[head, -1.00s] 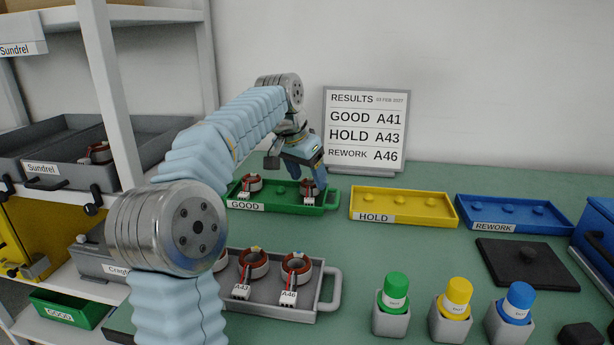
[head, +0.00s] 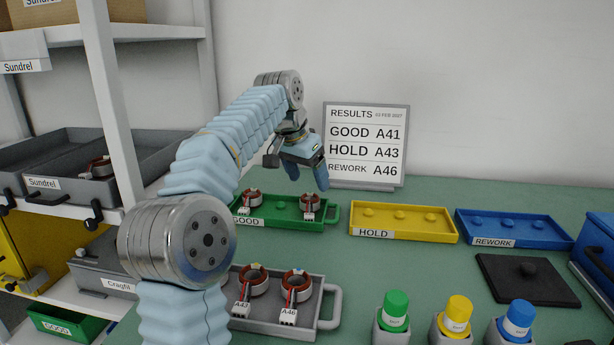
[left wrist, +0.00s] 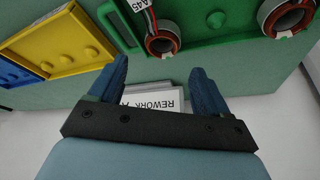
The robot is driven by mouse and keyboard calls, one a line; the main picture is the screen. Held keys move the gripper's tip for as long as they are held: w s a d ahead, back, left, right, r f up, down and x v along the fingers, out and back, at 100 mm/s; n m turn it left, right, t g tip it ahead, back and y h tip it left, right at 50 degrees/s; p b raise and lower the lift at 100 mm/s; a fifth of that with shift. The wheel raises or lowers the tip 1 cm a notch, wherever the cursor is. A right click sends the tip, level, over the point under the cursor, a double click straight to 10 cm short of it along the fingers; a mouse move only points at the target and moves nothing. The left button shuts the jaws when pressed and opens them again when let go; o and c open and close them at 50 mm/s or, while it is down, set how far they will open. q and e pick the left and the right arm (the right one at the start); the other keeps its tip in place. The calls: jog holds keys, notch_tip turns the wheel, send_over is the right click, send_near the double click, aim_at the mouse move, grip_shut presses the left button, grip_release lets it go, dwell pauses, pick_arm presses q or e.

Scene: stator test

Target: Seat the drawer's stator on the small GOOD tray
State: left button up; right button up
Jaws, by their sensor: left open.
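One stator (head: 98,168), copper and dark, lies in the open grey drawer labelled Sundrel (head: 60,190) at the left. A small green tray labelled GOOD (head: 62,324) sits low on the shelf at the lower left. A larger green GOOD tray (head: 276,217) on the table holds two stators, a left one (head: 249,199) and a right one (head: 309,204). My left gripper (head: 307,178) is open and empty above the right stator, apart from it. Its spread fingers show in the left wrist view (left wrist: 158,85) with nothing between them. My right gripper is out of view.
A grey tray (head: 325,322) with stators labelled A43 and A46 stands in front. A yellow HOLD tray (head: 440,236), blue REWORK tray (head: 470,240), dark plate (head: 520,290) and capped bottles stand right. The results board (head: 366,182) is behind my gripper. A white shelf post (head: 110,100) stands beside the drawer.

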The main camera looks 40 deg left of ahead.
pick_arm(q)
jog(key=o, duration=0.3)
jog(key=shift+r, duration=0.1)
jog(key=v, duration=0.7)
jog(key=shift+s+r, duration=0.1)
jog(key=shift+s, duration=0.05)
dwell(0.3)
